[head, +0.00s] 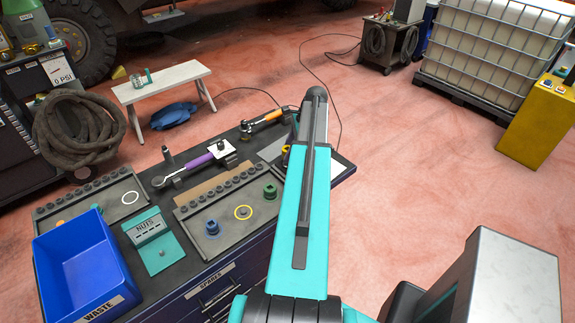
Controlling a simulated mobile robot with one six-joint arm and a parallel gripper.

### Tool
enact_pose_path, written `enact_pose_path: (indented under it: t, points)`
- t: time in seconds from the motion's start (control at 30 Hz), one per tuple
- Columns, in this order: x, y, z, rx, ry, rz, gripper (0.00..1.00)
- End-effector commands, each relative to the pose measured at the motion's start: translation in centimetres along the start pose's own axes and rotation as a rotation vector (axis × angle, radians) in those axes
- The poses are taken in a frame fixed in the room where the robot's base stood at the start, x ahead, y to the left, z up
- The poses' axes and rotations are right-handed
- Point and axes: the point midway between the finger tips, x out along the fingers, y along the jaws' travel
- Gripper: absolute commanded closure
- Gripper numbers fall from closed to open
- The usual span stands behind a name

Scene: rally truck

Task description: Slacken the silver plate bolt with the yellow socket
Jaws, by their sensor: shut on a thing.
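My teal arm (303,200) reaches away from me over the right part of the dark bench. My gripper is not visible; the arm's far end hides what lies beyond it. A small yellow thing (285,149) shows at the arm's left edge, mostly hidden, and I cannot tell whether it is the yellow socket. In the socket tray (188,222), a yellow ring mark (243,212) has no yellow socket standing on it. A pale square piece (222,149) with a dark centre sits near a purple-handled wrench (190,168). I cannot make out the silver plate bolt for certain.
The tray holds a blue socket (212,228) and a green socket (270,191). A blue waste bin (80,268) and a teal nuts holder (150,236) stand at left. Red floor is open at right.

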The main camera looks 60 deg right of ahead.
Motion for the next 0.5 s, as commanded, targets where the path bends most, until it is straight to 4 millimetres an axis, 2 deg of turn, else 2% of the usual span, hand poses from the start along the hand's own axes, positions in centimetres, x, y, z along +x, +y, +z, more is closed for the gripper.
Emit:
enact_pose_path:
  t: [0.5]
  points:
    - [-0.98,-0.01,0.42,0.0,0.0,0.0,1.0]
